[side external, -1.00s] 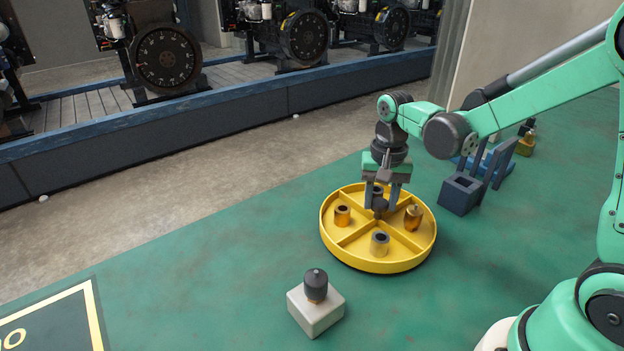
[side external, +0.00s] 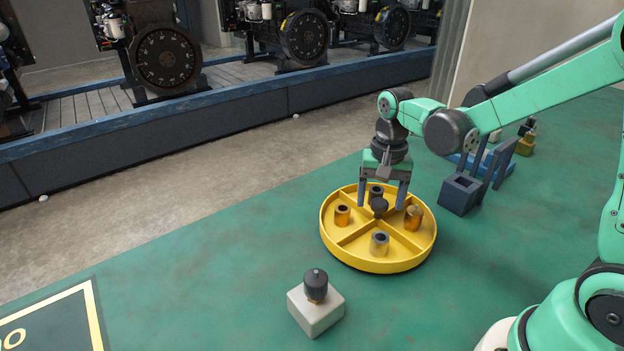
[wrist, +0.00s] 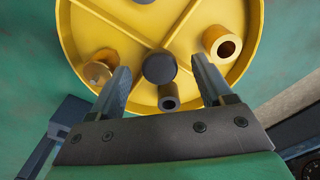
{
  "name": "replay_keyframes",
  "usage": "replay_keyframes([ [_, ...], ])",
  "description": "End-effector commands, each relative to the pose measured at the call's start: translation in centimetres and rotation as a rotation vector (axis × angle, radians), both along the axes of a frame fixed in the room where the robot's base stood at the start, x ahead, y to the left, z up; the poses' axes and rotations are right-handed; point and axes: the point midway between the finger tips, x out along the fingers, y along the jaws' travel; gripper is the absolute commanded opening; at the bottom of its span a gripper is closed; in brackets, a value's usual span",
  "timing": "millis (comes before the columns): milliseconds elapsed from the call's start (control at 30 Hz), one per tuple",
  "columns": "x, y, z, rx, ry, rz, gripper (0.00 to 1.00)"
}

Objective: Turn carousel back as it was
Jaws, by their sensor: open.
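The yellow carousel (side external: 352,249) is a round, rimmed tray split by ribs into compartments, and it lies on the green table. A dark knob (side external: 379,205) stands at its centre; it also shows in the wrist view (wrist: 160,66). The compartments hold a brass ring (side external: 342,216), a grey bushing (side external: 380,243), a brass fitting (side external: 413,217) and a dark bushing (side external: 376,191). My gripper (side external: 382,206) is open above the carousel, with its fingers apart on either side of the knob and not touching it. In the wrist view my gripper (wrist: 164,78) is also open.
A pale block (side external: 316,311) with a dark-capped part stands in front of the carousel. A blue holder (side external: 461,194) stands close to its right. A yellow-bordered mat (side external: 50,325) lies at the lower left. The table left of the carousel is clear.

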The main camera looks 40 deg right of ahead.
Motion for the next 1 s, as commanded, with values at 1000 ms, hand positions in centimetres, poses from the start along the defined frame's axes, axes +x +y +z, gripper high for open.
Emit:
replay_keyframes([
  [1000, -1.0, 1.0, 6.2, -0.019, -0.094, 0.122, 0.73],
])
